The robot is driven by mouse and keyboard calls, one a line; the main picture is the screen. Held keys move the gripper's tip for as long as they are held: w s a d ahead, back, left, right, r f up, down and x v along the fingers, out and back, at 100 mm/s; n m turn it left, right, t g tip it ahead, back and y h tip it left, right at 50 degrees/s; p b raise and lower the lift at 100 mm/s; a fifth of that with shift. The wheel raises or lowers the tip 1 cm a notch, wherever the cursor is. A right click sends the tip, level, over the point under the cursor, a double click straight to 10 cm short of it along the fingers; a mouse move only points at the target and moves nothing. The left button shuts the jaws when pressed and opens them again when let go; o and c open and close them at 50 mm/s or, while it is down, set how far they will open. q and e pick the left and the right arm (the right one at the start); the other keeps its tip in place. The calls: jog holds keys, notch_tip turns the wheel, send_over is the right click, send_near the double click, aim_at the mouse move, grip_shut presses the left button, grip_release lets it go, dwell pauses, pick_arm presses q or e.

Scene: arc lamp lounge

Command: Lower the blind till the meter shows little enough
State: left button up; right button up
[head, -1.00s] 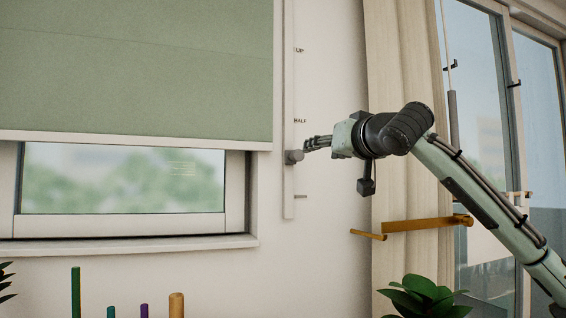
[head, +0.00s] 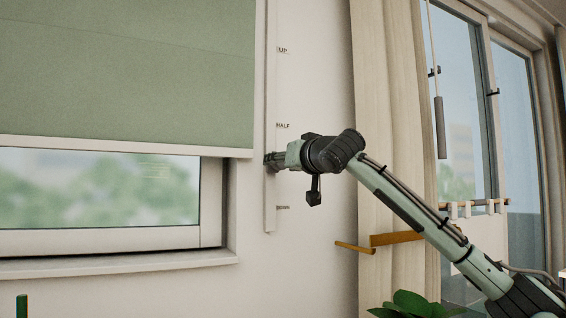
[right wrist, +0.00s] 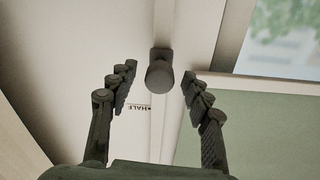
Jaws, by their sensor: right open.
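The green blind (head: 130,70) hangs over the upper part of the window at the left. Bare glass (head: 100,190) shows below its pale bottom bar. A pale slider track (head: 270,205) on the wall to its right has UP, HALF and DOWN marks. In the right wrist view the dark slider knob (right wrist: 160,75) lies midway between my open fingers, not gripped. In the head view my right gripper (head: 272,160) covers the knob, a little below HALF. I cannot make out a meter. My left gripper is not in view.
A beige curtain (head: 385,130) hangs right of the track, with an orange-brown bar (head: 395,238) in front of it. A leafy plant (head: 415,305) stands low at the bottom. Further right are tall windows and a hanging grey rod (head: 440,128).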

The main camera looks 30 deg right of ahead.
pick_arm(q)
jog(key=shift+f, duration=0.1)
pick_arm(e)
jog(key=shift+c, duration=0.6)
jog(key=shift+c, duration=1.1)
grip_shut()
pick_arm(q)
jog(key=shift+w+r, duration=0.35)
